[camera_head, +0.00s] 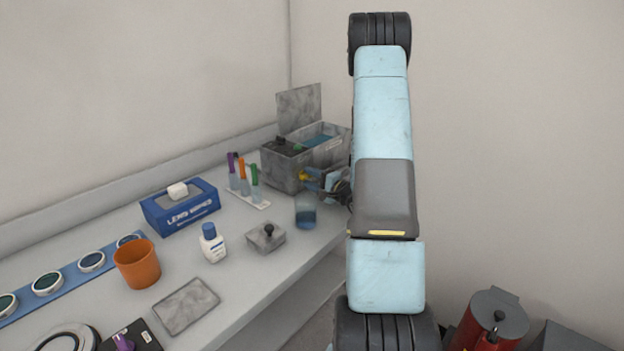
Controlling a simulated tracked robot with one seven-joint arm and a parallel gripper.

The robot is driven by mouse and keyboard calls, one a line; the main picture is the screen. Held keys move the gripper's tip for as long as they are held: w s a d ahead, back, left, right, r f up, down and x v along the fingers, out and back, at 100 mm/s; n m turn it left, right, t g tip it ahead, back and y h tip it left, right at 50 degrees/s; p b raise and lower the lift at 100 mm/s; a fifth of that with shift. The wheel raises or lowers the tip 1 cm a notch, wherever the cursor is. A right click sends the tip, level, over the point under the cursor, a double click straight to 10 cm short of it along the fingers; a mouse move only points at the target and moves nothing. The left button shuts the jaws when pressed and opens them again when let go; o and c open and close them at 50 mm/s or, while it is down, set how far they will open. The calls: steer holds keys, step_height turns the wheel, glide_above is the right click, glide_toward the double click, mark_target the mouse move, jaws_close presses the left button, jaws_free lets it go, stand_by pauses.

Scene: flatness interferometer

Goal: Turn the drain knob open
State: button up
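A grey stone-like tank (285,168) stands at the far end of the bench, with its lid raised and blue liquid inside. I cannot tell whether the fingers touch or clamp the knob. My arm hides the tank's right end. The knob's turn angle is too small to read.
A red canister (490,322) is at lower right.

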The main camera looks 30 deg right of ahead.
steer(key=v, duration=1.3)
steer(key=shift+s+d, duration=0.1)
steer(key=shift+s, duration=0.25)
